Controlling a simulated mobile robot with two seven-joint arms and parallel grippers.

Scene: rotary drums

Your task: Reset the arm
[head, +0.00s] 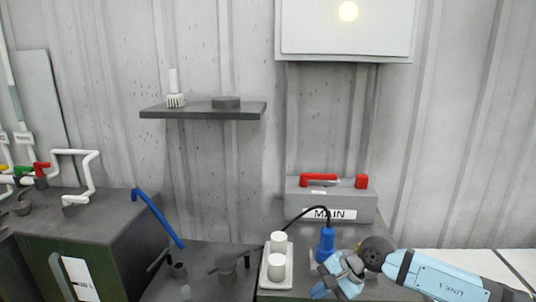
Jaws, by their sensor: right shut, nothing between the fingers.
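My right arm comes in from the lower right, with a light blue link. Its gripper (338,276) is shut with nothing held, low over the dark bench top. A blue plug-like part (326,244) with a black cable stands just behind the gripper; I cannot tell whether they touch. The cable runs left towards a white block with two round white posts (277,262). A grey box marked MAIN (333,203) with a red handle (319,179) sits behind them. My left gripper is not in view.
A dark shelf (203,112) on the wall holds a white fitting (175,88) and a dark disc (226,102). A dark green cabinet with white bent pipe (85,168) stands at left. A blue bar (158,218) leans beside it. A grey wall box (346,30) hangs above.

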